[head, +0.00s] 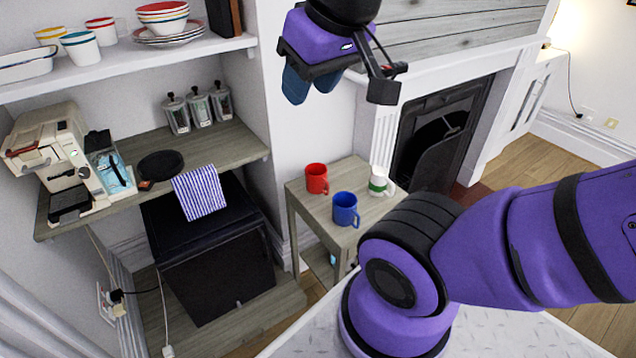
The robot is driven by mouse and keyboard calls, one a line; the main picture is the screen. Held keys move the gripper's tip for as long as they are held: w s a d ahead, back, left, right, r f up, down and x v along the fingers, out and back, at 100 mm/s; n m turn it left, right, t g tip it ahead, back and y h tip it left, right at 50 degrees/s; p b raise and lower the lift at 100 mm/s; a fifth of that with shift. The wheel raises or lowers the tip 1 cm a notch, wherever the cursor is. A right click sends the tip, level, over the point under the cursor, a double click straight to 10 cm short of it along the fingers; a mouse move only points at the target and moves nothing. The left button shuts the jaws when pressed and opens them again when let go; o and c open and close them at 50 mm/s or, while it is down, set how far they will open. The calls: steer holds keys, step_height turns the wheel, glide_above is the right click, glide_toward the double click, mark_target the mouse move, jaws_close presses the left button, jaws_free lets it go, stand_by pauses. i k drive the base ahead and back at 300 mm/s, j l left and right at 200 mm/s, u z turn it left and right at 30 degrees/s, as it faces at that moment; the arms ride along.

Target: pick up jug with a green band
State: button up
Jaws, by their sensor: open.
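A white jug with a green band (378,182) stands upright at the right edge of a small wooden table, its handle to the right. A red mug (316,179) stands at the back left of the table, and a blue mug (345,209) stands at the front, left of and nearer than the jug. My gripper (296,88) is open and empty, raised high above and to the left of the table. It touches none of the three. The jug's lower part shows clearly of my purple arm.
The small wooden table (329,202) stands beside a white fireplace. My arm crosses the right foreground near the table. Left are a wooden counter with a coffee machine (55,150), canisters (197,108) and a pan (160,167), and a shelf (125,62) with crockery.

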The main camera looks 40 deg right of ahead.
mark_target(379, 180)
steer(key=k+l+z, duration=0.1)
steer(key=z, duration=1.25)
